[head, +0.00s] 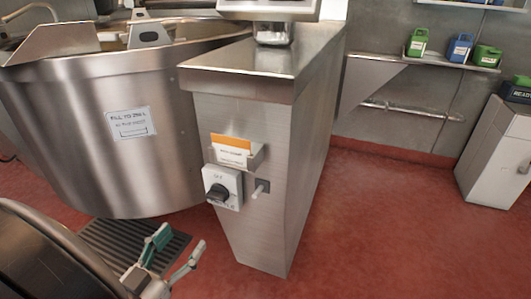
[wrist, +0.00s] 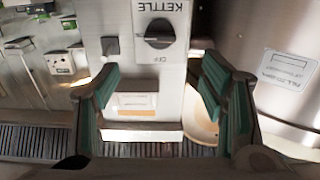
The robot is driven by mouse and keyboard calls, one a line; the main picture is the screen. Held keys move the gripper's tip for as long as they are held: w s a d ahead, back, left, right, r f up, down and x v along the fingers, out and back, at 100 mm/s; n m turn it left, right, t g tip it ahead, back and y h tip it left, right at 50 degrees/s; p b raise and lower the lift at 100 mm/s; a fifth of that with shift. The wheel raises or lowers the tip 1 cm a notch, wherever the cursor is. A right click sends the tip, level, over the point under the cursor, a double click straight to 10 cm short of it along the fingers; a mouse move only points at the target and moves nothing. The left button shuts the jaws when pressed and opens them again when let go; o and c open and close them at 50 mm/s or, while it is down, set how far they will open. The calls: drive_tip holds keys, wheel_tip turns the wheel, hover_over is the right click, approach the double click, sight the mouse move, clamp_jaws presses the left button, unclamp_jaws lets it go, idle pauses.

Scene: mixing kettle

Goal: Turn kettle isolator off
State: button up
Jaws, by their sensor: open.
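The kettle isolator (head: 222,187) is a white box with a black rotary knob (head: 217,193) on the front of the steel pillar (head: 240,115). An "OFF" mark shows above the knob in the head view; I cannot tell the knob's exact setting. The wrist view is upside down and shows the knob (wrist: 160,32) clear of the fingers, with "KETTLE" lettering on its plate. My gripper (head: 178,245) is open and empty, below and left of the isolator in the head view, apart from it. Its green-padded fingers frame the label holder in the wrist view (wrist: 160,82).
A card holder (head: 232,154) juts out just above the isolator, and a small grey fitting with a pale peg (head: 261,188) sits right of it. The large steel kettle (head: 95,110) stands left. A floor grate (head: 115,245) lies below. Red floor (head: 370,220) is clear to the right.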

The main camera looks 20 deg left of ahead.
sight(214, 199)
drive_tip(key=shift+w+d+b, duration=0.2)
drive_tip(key=shift+w+b, duration=0.1)
drive_tip(key=shift+w, duration=1.95)
drive_tip(key=shift+w+d+b, duration=0.15)
drive_tip(key=shift+w+b, duration=0.1)
drive_tip(key=shift+w, duration=2.05)
drive_tip(key=shift+w+d+b, duration=0.2)
drive_tip(key=shift+w+b, duration=0.1)
drive_tip(key=shift+w, duration=1.95)
drive_tip(key=c, duration=1.1)
